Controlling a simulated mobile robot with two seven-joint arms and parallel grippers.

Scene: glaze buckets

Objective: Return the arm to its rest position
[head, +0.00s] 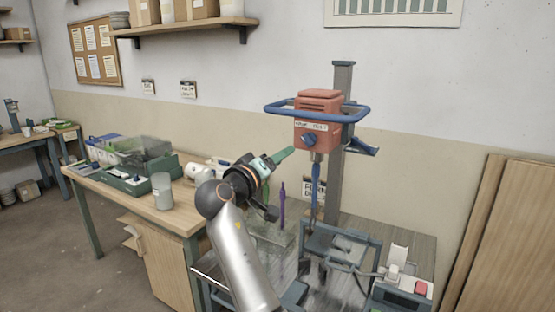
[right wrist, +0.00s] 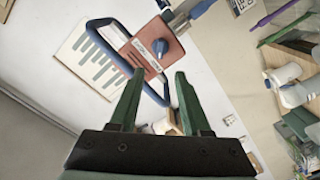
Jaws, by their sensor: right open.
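My right arm comes in from the bottom middle of the head view, raised and bent, in front of the wooden workbench (head: 185,212). My right gripper (head: 283,155) has its green fingers pointing up and to the right, just left of the red mixer head. In the right wrist view my right gripper (right wrist: 159,73) is open, with its two green fingers apart and nothing seen held between them. My left gripper is in neither view.
A red mixer head (head: 318,122) with a blue guard ring (head: 271,107) hangs on a grey column (head: 340,140) close by. The bench holds a grey cup (head: 162,192) and a green crate (head: 128,185). A wooden panel (head: 505,235) leans at right.

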